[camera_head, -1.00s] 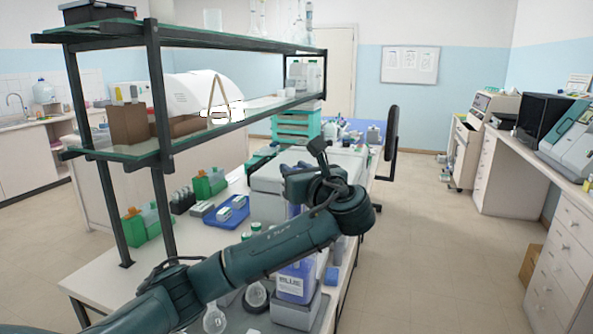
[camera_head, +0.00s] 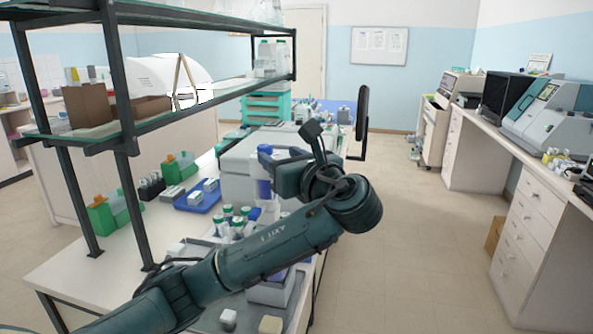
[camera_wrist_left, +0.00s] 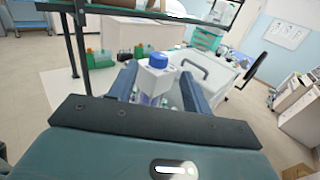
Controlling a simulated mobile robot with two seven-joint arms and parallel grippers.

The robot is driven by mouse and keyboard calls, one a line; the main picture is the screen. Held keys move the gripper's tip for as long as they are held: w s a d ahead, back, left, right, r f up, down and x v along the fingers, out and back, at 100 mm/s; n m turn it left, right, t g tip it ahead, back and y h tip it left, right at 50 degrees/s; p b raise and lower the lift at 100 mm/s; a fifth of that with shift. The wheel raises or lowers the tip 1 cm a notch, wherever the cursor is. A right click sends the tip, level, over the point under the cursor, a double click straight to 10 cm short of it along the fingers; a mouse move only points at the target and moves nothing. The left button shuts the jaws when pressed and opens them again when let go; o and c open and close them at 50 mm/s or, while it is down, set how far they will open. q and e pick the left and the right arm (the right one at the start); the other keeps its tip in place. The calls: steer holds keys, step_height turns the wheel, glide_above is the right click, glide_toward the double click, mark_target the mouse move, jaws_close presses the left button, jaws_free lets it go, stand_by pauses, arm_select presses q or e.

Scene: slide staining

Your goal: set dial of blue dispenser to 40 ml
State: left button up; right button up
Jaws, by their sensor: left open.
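The blue dispenser (camera_head: 263,186) stands upright on the bench, with a blue cap and a clear blue-tinted column. My left gripper (camera_head: 278,170) is at the upper column, pointing left. In the left wrist view the dispenser's blue cap (camera_wrist_left: 158,60) and white head lie between the two fingers of my open left gripper (camera_wrist_left: 158,78), with visible gaps on both sides. I cannot tell the dial's setting. My right gripper is not in view.
Several green-capped bottles (camera_head: 238,222) stand left of the dispenser. A blue tray (camera_head: 192,203) and green racks (camera_head: 180,166) are farther left. A large grey-white machine (camera_head: 238,170) stands behind. A two-level glass shelf (camera_head: 205,88) overhangs the bench.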

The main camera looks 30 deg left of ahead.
arm_select(q)
steer(key=v, duration=0.5)
steer(key=shift+s+d, duration=0.15)
steer(key=shift+d, duration=0.1)
steer(key=d+f+n+t+h, duration=0.15)
steer(key=f+h, duration=0.25)
steer(key=f, duration=0.6)
steer(key=d+f+n+h, duration=0.1)
steer(key=d+f+h, duration=0.25)
steer(key=f, duration=0.65)
steer(key=d+f+n+h, duration=0.15)
steer(key=f+h, duration=0.25)
steer(key=f, duration=0.7)
steer(key=s+d+f+n+h, duration=0.1)
steer(key=s+f+n+h, duration=0.2)
steer(key=s+f+n, duration=0.5)
steer(key=s+d+f+n+g+h, duration=0.1)
steer(key=s+f+n+h, duration=0.2)
steer(key=s+f+n, duration=0.5)
steer(key=s+n, duration=0.1)
steer(key=s, duration=0.4)
steer(key=shift+f+n, duration=0.15)
steer(key=shift+n, duration=0.25)
